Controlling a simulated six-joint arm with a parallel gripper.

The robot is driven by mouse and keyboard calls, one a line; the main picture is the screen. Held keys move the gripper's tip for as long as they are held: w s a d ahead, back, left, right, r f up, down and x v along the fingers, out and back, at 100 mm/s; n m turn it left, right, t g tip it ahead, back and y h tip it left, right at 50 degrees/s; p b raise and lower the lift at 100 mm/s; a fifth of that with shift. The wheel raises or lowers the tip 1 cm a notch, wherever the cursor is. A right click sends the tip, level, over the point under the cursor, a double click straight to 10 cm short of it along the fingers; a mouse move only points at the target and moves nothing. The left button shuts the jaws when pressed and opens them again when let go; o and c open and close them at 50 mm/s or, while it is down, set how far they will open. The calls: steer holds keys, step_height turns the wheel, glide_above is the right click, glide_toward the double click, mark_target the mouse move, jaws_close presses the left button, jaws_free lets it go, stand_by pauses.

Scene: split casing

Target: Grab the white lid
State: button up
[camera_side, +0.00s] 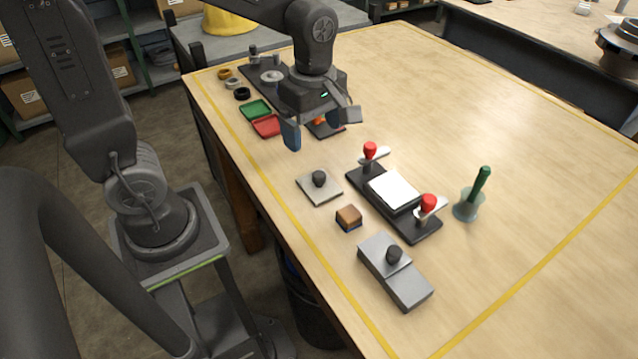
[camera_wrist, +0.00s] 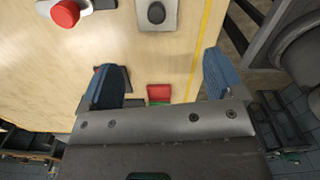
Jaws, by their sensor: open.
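A white rectangular lid-like piece (camera_side: 395,189) lies flat on a dark fixture (camera_side: 421,226) between two toggle clamps with red knobs (camera_side: 370,149). I cannot tell whether the clamps press on it. My gripper (camera_side: 320,125) is open and empty above the table, up and left of the fixture in the side view. In the wrist view, my gripper (camera_wrist: 162,82) shows two blue-padded fingers spread wide with nothing between them. A red clamp knob (camera_wrist: 65,13) shows at the top left there; the white piece is not visible in that view.
A grey plate with a black knob (camera_side: 310,194) lies left of the fixture. A small brown block (camera_side: 349,217), a grey block with a black knob (camera_side: 407,288) and a green-handled tool in a cup (camera_side: 468,205) stand nearby. Red (camera_side: 267,126) and green trays (camera_side: 255,109) lie farther back. The table's right side is clear.

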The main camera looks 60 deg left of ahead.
mark_target(319, 174)
step_height(319, 174, down, 6)
steer(key=shift+f, duration=0.25)
steer(key=shift+w+d+f, duration=0.1)
steer(key=shift+d+f, duration=0.05)
steer(key=shift+f, duration=0.75)
steer(key=shift+w+d+f, duration=0.1)
steer(key=shift+d+f, duration=0.05)
steer(key=shift+f, duration=0.75)
steer(key=shift+d+f, duration=0.15)
steer(key=shift+f, duration=0.75)
steer(key=c, duration=1.1)
